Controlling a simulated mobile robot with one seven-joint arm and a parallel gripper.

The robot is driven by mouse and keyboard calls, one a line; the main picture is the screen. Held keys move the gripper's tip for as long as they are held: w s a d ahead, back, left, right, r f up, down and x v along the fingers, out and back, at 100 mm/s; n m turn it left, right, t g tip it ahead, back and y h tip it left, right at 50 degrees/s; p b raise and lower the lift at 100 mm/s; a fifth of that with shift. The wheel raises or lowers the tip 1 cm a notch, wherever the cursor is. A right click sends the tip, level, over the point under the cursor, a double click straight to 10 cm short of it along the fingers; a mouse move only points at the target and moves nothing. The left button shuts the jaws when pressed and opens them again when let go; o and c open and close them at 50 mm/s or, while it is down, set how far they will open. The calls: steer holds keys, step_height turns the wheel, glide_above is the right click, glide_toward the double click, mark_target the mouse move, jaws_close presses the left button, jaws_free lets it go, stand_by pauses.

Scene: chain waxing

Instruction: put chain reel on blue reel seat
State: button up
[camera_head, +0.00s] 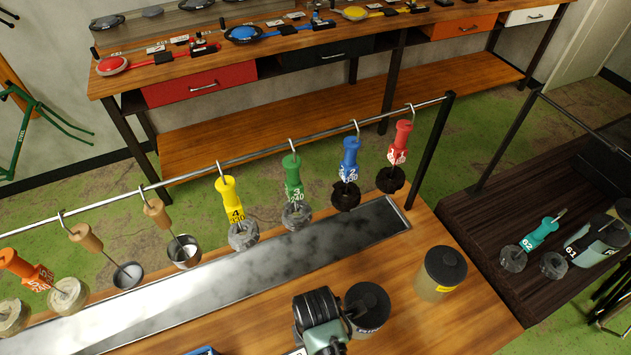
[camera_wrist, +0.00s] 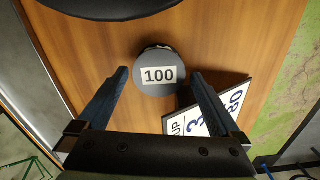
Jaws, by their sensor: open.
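My gripper (camera_wrist: 160,73) is open in the wrist view, its two dark fingers apart. A round grey-topped piece with a white label "100" (camera_wrist: 158,89) shows between the fingertips; I cannot tell its height or whether a finger touches it. A round blue piece (camera_head: 243,33), which looks like the blue reel seat, lies on the back bench in the head view, between a red and a yellow one. I cannot pick out the chain reel with certainty in either view.
A canister (camera_head: 440,272) and a dark-lidded pot (camera_head: 367,307) stand on the front bench. In the wrist view, a numbered sign (camera_wrist: 232,103) lies beside the right finger.

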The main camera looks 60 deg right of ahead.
steer(key=shift+f, duration=0.8)
steer(key=shift+r, duration=0.1)
jaws_close()
steer(key=shift+w+r+b, duration=0.1)
steer(key=shift+r+b, duration=0.2)
steer(key=shift+r, duration=0.15)
steer(key=w+d+b, duration=0.2)
steer(key=w, duration=0.1)
steer(key=shift+w+d+r+b, duration=0.2)
steer(key=shift+w+r+b, duration=0.1)
steer(key=shift+r, duration=0.1)
step_height(320, 180, up, 13)
steer(key=p, duration=0.2)
steer(key=shift+s+r+p, duration=0.15)
steer(key=shift+s+p, duration=0.05)
steer(key=shift+p, duration=0.1)
